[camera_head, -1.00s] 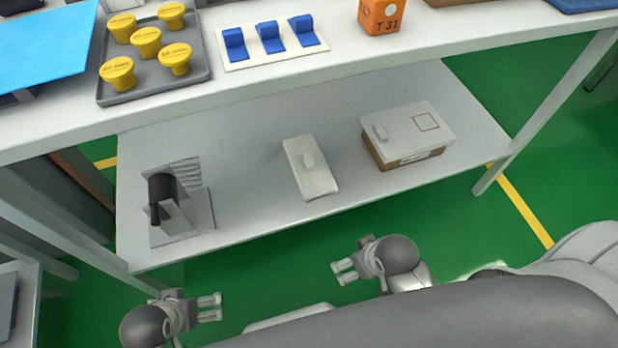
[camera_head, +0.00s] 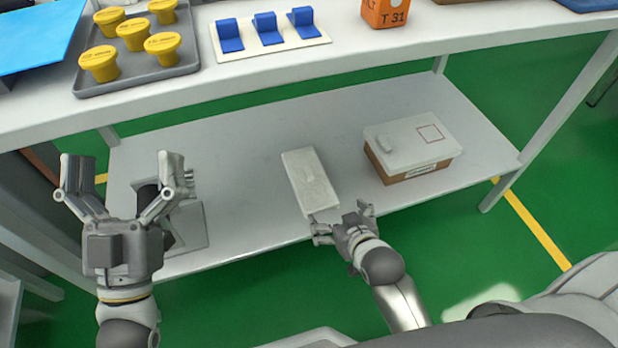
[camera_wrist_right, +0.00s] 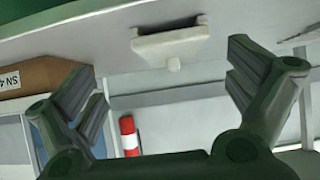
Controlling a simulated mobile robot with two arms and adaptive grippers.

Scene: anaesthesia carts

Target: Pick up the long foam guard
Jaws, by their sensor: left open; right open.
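I see nothing that I can name with certainty as the long foam guard. A pale oblong block (camera_head: 310,180) lies on the lower shelf; it also shows in the right wrist view (camera_wrist_right: 175,45), with a small knob. My right gripper (camera_head: 341,222) is open and empty at the shelf's front edge, close to the block's near end. My left gripper (camera_head: 121,182) is open and raised in front of the shelf's left part, partly hiding a dark device (camera_head: 148,194). A red and white striped object (camera_wrist_right: 129,136) shows between the right fingers in the wrist view.
A white-lidded brown box (camera_head: 410,150) sits to the right on the lower shelf (camera_head: 240,150). The upper tabletop (camera_head: 220,85) carries a grey tray (camera_head: 130,85) of yellow-topped items, blue blocks (camera_head: 268,30) and an orange cube (camera_head: 385,12). Table legs stand at both sides.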

